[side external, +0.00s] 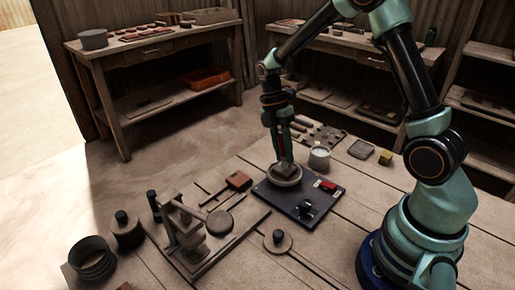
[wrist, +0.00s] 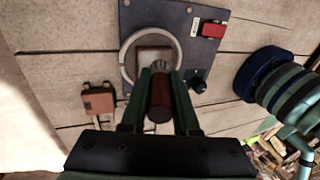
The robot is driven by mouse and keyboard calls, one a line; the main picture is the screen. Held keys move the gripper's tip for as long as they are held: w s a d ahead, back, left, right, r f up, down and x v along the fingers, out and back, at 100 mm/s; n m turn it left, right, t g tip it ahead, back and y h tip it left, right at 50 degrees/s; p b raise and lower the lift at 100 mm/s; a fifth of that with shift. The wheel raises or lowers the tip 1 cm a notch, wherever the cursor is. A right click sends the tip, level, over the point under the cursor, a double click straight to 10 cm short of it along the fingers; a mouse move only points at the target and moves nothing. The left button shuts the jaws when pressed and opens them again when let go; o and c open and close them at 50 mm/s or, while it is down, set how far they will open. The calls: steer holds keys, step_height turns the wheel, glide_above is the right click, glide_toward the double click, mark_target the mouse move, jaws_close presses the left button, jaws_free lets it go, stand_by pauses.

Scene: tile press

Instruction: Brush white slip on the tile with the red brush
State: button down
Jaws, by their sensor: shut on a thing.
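My gripper (side external: 286,152) points down over the dark board in the side external view. In the wrist view my gripper (wrist: 160,76) is shut on the red brush (wrist: 159,98), whose reddish-brown handle lies between the fingers. The brush's tip is at the near edge of the tile (wrist: 152,54). I cannot tell whether it touches. The square brown tile (side external: 285,170) lies inside a pale round rim (side external: 287,183) on the board. A pale cup (side external: 319,158) with whitish contents, probably the slip, stands behind the board to the right.
The dark board (side external: 300,206) carries a red switch (side external: 328,186) and a black knob (side external: 305,207). A wooden press (side external: 187,232) stands to the left, with a reddish block (side external: 238,180) behind it. A yellow block (side external: 386,157) lies at the right.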

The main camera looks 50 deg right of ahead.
steer(key=shift+d, duration=1.9)
steer(key=shift+r, duration=0.1)
steer(key=shift+r, duration=2.9)
step_height(320, 180, up, 3)
